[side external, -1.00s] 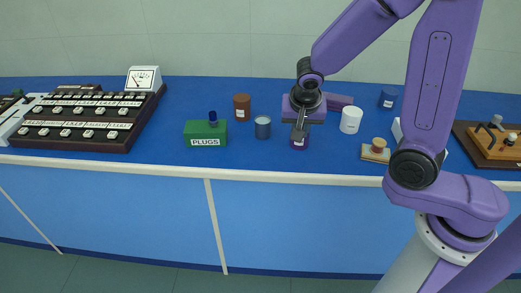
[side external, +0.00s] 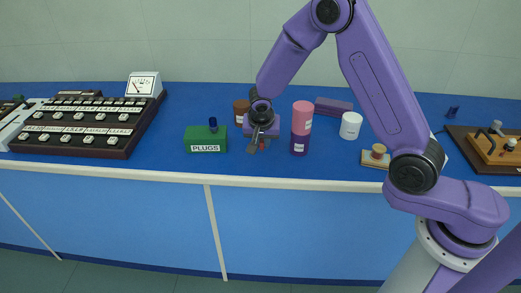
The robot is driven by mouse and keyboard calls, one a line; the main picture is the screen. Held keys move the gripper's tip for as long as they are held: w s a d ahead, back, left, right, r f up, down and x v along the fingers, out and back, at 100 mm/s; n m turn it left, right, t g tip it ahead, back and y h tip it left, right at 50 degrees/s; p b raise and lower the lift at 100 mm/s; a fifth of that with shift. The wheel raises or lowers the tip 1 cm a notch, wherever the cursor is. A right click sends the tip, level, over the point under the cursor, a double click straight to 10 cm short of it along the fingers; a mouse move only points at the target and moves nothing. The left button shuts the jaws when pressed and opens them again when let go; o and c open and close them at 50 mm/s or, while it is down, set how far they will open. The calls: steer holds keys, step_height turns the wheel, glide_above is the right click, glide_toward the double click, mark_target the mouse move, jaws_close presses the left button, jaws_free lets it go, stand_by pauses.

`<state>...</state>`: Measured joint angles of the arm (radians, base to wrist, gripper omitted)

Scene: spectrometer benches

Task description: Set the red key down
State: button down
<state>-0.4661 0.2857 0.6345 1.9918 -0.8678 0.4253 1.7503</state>
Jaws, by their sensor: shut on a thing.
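My gripper (side external: 259,144) points down in the middle of the bench, between the green PLUGS box and the purple jar. It is shut on the red key (side external: 262,140), of which only a small red bit shows at the fingers. The rest of the key is hidden by the fingers. I cannot tell whether the key touches the blue bench top (side external: 330,165).
The green PLUGS box (side external: 205,144) is to the left, and a brown jar (side external: 241,108) stands behind my gripper. A white jar (side external: 350,125) is further right. The front bench edge is close.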

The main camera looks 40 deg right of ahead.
steer(key=shift+w+f, duration=0.35)
steer(key=shift+f, duration=0.15)
steer(key=shift+a+f, duration=0.1)
steer(key=shift+f, duration=1.3)
steer(key=shift+f, duration=0.15)
steer(key=c, duration=1.1)
jaws_free()
steer(key=v, duration=1.2)
steer(key=shift+r, duration=0.25)
